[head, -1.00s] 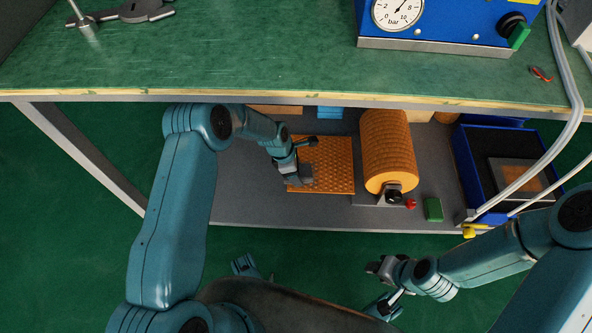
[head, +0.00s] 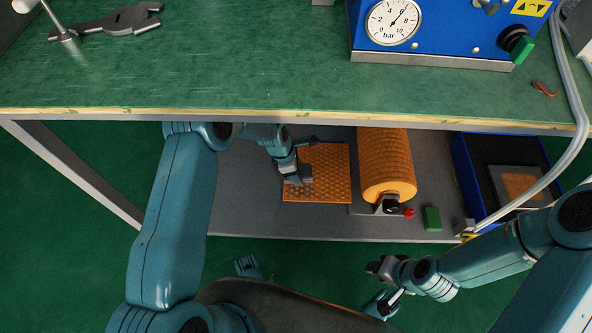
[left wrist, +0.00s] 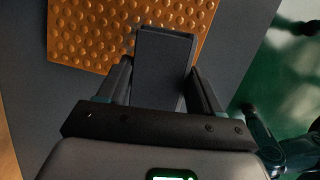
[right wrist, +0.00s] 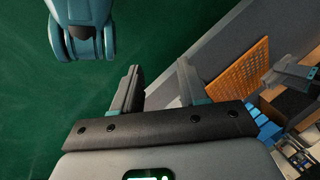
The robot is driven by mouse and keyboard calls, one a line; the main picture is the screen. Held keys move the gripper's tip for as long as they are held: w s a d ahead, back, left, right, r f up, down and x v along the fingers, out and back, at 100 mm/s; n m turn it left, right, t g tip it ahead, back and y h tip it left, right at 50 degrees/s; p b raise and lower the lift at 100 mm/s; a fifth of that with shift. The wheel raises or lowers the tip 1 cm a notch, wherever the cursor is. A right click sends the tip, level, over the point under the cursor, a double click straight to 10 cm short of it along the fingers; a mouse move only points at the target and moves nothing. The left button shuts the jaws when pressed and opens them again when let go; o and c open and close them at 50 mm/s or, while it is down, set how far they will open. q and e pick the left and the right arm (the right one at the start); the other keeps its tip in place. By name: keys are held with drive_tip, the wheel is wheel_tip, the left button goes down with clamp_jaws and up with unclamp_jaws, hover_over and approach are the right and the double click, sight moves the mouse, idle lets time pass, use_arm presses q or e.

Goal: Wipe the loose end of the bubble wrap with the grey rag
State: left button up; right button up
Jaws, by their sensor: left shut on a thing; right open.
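The bubble wrap's loose end (head: 328,172) is an orange bumpy sheet lying flat on the grey lower shelf, left of its roll (head: 386,165). It also shows in the left wrist view (left wrist: 100,30) and the right wrist view (right wrist: 240,72). My left gripper (head: 297,180) is shut on the grey rag (left wrist: 163,65), a dark grey block-like piece, over the sheet's left front part. I cannot tell whether the rag touches the sheet. My right gripper (right wrist: 158,80) is open and empty, in front of the shelf; it shows in the head view (head: 380,268).
The green bench top (head: 220,75) overhangs the shelf. A red knob (head: 408,213) and a green block (head: 432,218) sit near the roll. A blue bin (head: 468,178) stands at the right, and a hose (head: 560,150) hangs there.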

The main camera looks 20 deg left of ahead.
use_arm(q)
drive_tip(key=shift+w+r, duration=0.1)
drive_tip(key=shift+r, duration=0.1)
drive_tip(key=shift+f, duration=0.15)
use_arm(e)
drive_tip(key=shift+w, duration=0.2)
use_arm(q)
drive_tip(key=shift+f+b, duration=0.5)
wheel_tip(320, 180, down, 3)
drive_tip(key=shift+r+b, duration=0.1)
drive_tip(key=shift+b, duration=0.95)
drive_tip(key=shift+f+b, duration=0.35)
drive_tip(key=shift+f, duration=0.15)
use_arm(e)
drive_tip(key=shift+t, duration=0.5)
drive_tip(key=f, duration=0.1)
drive_tip(key=w+f, duration=0.2)
drive_tip(key=shift+w+d+f, duration=0.15)
drive_tip(key=shift+w+d, duration=0.1)
